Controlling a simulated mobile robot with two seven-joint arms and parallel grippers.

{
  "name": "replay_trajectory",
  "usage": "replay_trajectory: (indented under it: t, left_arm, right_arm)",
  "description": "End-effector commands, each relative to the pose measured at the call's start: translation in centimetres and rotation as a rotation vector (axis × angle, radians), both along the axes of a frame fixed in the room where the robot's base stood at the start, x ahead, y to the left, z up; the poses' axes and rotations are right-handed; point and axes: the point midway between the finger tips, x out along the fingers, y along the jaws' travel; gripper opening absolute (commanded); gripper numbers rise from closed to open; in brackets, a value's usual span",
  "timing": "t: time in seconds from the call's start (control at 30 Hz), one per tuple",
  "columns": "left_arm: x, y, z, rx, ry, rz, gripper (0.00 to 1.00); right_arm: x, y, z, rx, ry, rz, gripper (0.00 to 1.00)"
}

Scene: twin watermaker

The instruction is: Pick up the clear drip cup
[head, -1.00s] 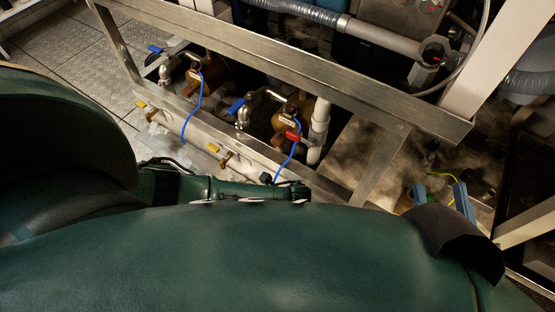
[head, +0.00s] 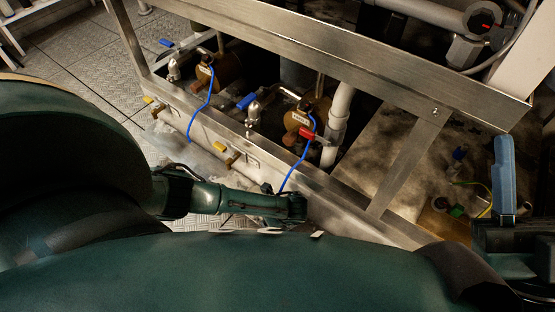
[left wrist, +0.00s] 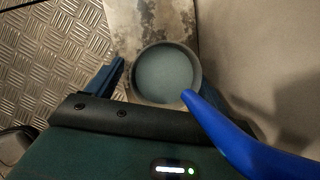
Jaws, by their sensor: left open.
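In the left wrist view a round, see-through grey cup (left wrist: 167,73) is seen from above, with its rim facing the camera. It stands on a stained metal surface. The blue fingers of my left gripper (left wrist: 160,88) are apart, one at each side of the cup; whether they touch it cannot be told. A bright blue bar or tube crosses in front of the right finger. In the head view my left gripper is hidden behind my green arm, and I cannot make out the cup. My right gripper (head: 527,170) is at the right edge, partly cut off, with fingers apart and empty.
A steel frame (head: 300,60) crosses the head view. Behind it are brass valves (head: 312,112) with blue and red handles, blue tubes (head: 205,105) and a white pipe (head: 340,110). Tread-plate floor (head: 85,75) lies open at the left.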

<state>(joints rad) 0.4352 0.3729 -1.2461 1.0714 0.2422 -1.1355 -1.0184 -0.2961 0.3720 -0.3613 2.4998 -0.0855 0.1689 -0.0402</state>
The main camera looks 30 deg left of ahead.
Motion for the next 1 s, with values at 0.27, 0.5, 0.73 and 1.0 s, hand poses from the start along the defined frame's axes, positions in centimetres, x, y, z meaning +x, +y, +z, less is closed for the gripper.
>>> replay_trajectory:
  t: [0.27, 0.5, 0.73, 1.0]
  left_arm:
    - [0.16, 0.17, -0.37, 0.000, -0.001, 0.000, 0.80]
    - [0.14, 0.15, -0.37, 0.000, -0.001, 0.000, 0.65]
    - [0.13, 0.15, -0.38, 0.000, -0.001, 0.000, 0.46]
    - [0.12, 0.14, -0.39, 0.000, -0.001, 0.000, 0.28]
  right_arm:
    - [-0.15, -0.04, 0.53, -0.005, -0.040, 0.000, 0.42]
    - [-0.14, -0.04, 0.51, -0.005, -0.039, 0.000, 0.42]
    - [-0.15, -0.04, 0.52, -0.005, -0.039, 0.000, 0.42]
    - [-0.15, -0.03, 0.51, -0.004, -0.038, 0.000, 0.42]
